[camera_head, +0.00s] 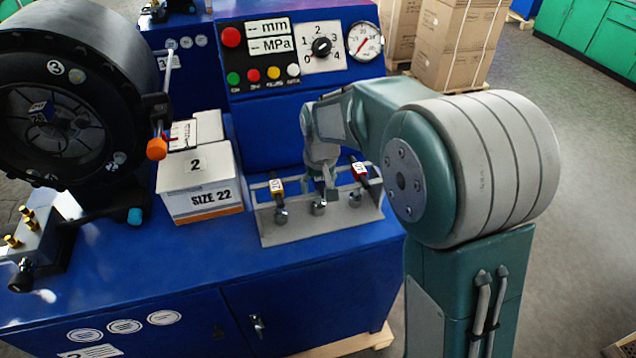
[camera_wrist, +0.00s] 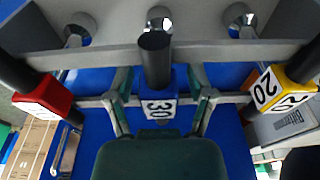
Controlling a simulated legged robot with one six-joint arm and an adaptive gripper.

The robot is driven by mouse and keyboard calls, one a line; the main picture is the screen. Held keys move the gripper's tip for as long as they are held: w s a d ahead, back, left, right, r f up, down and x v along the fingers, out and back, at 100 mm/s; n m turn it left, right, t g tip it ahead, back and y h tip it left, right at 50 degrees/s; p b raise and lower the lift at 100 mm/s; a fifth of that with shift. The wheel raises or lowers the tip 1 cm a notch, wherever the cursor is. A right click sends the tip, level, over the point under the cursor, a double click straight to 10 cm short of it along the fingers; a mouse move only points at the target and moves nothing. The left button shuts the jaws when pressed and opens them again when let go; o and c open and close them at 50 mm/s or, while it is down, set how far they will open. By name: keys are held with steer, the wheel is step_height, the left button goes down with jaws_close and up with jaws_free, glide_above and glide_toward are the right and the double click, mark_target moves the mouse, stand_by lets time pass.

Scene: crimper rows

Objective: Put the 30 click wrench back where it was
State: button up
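The 30 click wrench (camera_wrist: 157,100) has a blue block with a white 30 label and a black handle end. In the wrist view it stands in the middle place of the grey rack (camera_wrist: 225,52), between two others. My gripper (camera_wrist: 160,85) has one finger on each side of it, with gaps showing, so it looks open around the wrench. In the head view my gripper (camera_head: 326,186) is at the middle of the rack (camera_head: 325,230) and hides most of that wrench.
The yellow 20 wrench (camera_head: 277,187) and a red-labelled wrench (camera_head: 359,171) stand in the rack's outer places, close beside my fingers. A SIZE 22 box (camera_head: 200,185) is left of the rack. The blue control panel (camera_head: 275,105) rises behind. Bench room is clear in front.

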steer(key=shift+r, duration=0.15)
steer(key=r, duration=0.3)
steer(key=s+r, duration=0.1)
steer(key=r, duration=0.7)
steer(key=shift+s+d+r, duration=0.2)
steer(key=shift+s+r, duration=0.05)
steer(key=shift+s, duration=0.15)
steer(key=shift+s+d+r, duration=0.15)
steer(key=shift+s+r, duration=0.05)
steer(key=shift+s, duration=0.05)
steer(key=s+d+m+t, duration=0.1)
steer(key=s+d, duration=0.4)
steer(key=s, duration=0.7)
steer(key=s+d+m+t, duration=0.1)
steer(key=s+d, duration=0.3)
steer(key=s, duration=0.8)
steer(key=shift+d+r+t, duration=0.15)
steer(key=shift+d+t, duration=0.2)
steer(key=shift+t, duration=0.55)
